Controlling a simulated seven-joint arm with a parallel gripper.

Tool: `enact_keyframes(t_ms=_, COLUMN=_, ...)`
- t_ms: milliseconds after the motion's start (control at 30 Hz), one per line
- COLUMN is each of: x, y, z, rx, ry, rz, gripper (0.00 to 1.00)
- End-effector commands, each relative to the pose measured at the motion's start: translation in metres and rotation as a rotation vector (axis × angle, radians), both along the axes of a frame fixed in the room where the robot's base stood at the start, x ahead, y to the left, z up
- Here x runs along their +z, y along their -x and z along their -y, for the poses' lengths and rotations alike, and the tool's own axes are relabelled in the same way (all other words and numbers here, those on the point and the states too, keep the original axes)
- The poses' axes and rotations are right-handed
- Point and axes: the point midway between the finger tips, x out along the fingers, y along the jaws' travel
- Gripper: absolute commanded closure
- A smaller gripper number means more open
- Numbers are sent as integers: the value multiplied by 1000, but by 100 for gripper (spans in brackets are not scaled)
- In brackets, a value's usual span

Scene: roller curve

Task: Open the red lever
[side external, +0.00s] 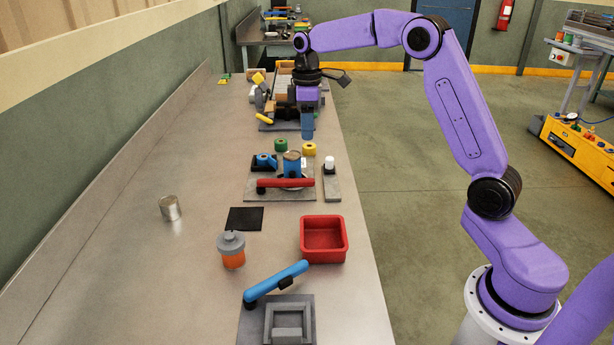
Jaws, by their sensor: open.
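A white-knobbed plate (332,186) is right of the red lever. A can (170,208) is left. Cluttered parts stand behind my gripper.

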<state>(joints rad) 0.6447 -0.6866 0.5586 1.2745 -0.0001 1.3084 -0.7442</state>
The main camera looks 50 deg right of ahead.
Motion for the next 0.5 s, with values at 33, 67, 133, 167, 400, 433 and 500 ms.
enact_keyframes(t_ms=33, x=-10, y=1, z=0, rx=0, ry=0, rz=-6, gripper=53)
enact_keyframes(t_ms=67, x=-15, y=1, z=0, rx=0, ry=1, rz=-5, gripper=53)
enact_keyframes(t_ms=133, x=-29, y=1, z=0, rx=0, ry=1, rz=-6, gripper=53)
enact_keyframes(t_ms=167, x=-34, y=1, z=0, rx=1, ry=1, rz=-5, gripper=53)
enact_keyframes(t_ms=400, x=-80, y=1, z=0, rx=-1, ry=1, rz=-5, gripper=53)
enact_keyframes(t_ms=433, x=-85, y=1, z=0, rx=-2, ry=1, rz=-5, gripper=53)
enact_keyframes(t_ms=500, x=-98, y=2, z=0, rx=-1, ry=1, rz=-5, gripper=53)
